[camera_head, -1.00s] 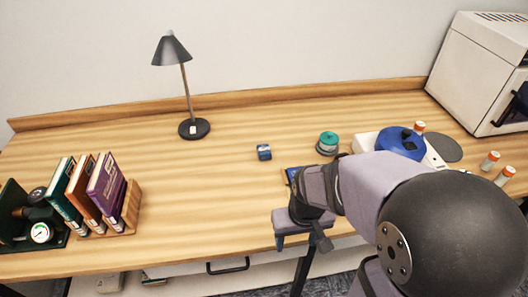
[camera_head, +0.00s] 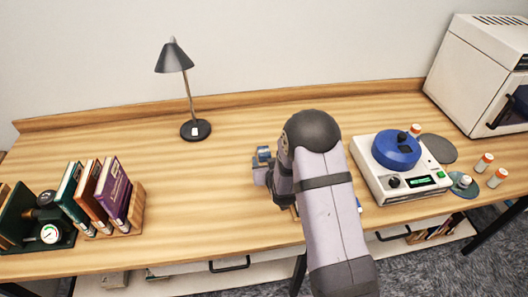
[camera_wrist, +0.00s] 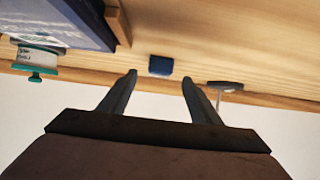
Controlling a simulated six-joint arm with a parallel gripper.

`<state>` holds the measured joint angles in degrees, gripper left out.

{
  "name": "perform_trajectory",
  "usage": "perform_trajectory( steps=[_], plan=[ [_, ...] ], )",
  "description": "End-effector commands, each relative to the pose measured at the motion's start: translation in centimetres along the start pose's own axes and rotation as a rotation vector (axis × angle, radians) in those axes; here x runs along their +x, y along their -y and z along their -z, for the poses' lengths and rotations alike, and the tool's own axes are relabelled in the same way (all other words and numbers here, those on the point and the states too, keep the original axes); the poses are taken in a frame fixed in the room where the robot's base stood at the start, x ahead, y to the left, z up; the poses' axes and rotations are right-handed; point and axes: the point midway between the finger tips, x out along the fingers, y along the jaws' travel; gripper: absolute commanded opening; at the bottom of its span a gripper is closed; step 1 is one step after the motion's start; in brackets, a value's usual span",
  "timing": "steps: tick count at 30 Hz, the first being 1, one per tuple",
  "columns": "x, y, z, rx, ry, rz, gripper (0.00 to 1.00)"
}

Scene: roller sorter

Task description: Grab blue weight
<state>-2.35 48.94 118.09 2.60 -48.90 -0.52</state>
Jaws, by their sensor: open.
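A desk lamp (camera_head: 195,130) stands behind left; books (camera_head: 100,190) stand further left. A white device with a blue lid (camera_head: 396,150) is right of my arm.

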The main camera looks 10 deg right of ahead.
Motion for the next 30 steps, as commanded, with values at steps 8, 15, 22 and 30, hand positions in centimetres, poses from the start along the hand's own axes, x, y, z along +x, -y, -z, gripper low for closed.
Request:
perform_trajectory(
  steps=[8, 15, 22, 30],
  plan=[
    [1.0, 0.1, 0.6, -0.002, -0.097, -0.002, 0.58],
    [1.8, 0.1, 0.8, -0.001, -0.101, -0.002, 0.58],
    [3.0, 0.1, 0.8, -0.002, -0.099, -0.002, 0.58],
    [3.5, 0.0, 0.9, -0.001, -0.099, -0.002, 0.58]
  ],
)
